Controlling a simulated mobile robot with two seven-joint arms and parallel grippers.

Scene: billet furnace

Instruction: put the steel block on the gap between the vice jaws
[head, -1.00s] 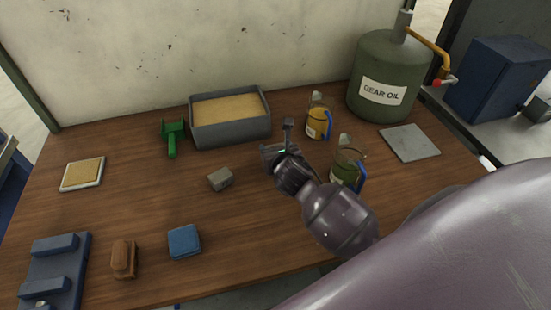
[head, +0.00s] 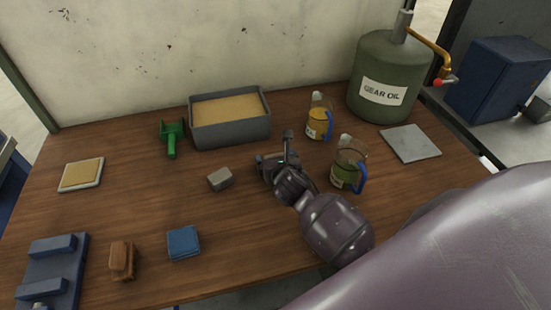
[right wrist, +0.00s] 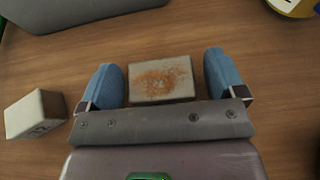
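In the right wrist view, a grey block with a rust-stained top (right wrist: 160,78) lies between the fingers of my right gripper (right wrist: 163,78), narrow gaps at its sides. The gripper is open. A second, paler block with a dark mark (right wrist: 35,113) is left of the fingers; it appears to be the small grey block (head: 220,179) in the head view. I cannot tell for certain which is the steel block. In the head view my right gripper (head: 273,158) hides the rusty block. The blue vice (head: 52,272), with two raised jaws and a gap between them, is at front left.
A grey sand-filled bin (head: 230,134) and a green brush-like tool (head: 172,138) stand at the back. Two jugs (head: 319,121) (head: 347,170) are right of the gripper. A brown block-shaped item (head: 122,260) and blue cloth (head: 184,243) lie near the vice.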

